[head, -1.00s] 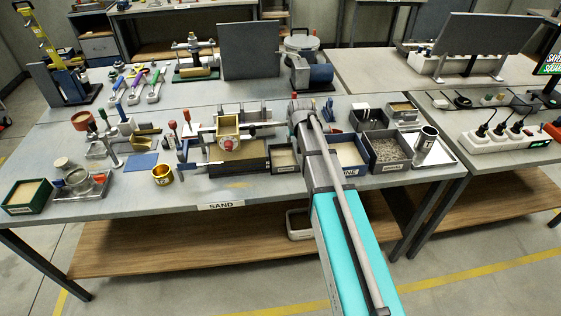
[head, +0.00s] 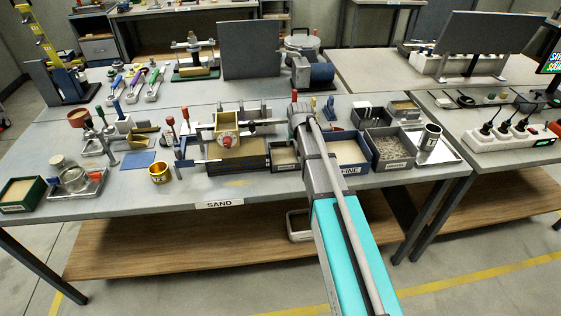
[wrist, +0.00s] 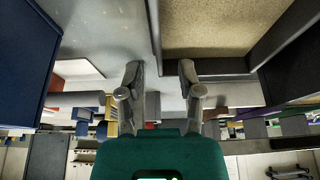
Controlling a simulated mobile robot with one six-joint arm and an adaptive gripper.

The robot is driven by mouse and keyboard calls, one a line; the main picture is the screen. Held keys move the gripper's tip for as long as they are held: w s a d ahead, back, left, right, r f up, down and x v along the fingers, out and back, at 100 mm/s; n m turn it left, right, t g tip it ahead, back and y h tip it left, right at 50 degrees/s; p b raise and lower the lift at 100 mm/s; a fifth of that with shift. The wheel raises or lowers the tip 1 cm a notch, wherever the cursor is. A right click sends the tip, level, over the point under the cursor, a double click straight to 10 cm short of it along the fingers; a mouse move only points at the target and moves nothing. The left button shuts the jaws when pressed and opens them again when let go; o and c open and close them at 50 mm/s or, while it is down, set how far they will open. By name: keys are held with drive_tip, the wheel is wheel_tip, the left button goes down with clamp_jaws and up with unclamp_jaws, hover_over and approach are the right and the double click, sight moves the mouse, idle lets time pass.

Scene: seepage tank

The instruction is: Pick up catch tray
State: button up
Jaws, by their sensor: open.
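No tray in view is marked as the catch tray, so I cannot tell which one it is. A shallow silver tray (head: 452,155) lies at the right end of the near table, under a metal cup. Another silver tray (head: 98,179) lies at the left, under a round dish. In the wrist view my gripper (wrist: 160,76) is open, with its two fingers apart. A sand-filled box (wrist: 215,25) shows at the top, its left wall in line with the gap between the fingers. I see no contact. In the head view my arm hides the gripper.
A blue sand box (head: 345,153) and a dark gravel box (head: 391,150) stand right of my arm. A brass cup (head: 160,173) and a green sand box (head: 22,193) stand left. The table front at centre left is mostly clear.

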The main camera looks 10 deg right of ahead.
drive_tip(key=shift+w+f, duration=0.2)
drive_tip(key=shift+f, duration=0.3)
drive_tip(key=shift+c, duration=0.3)
clamp_jaws()
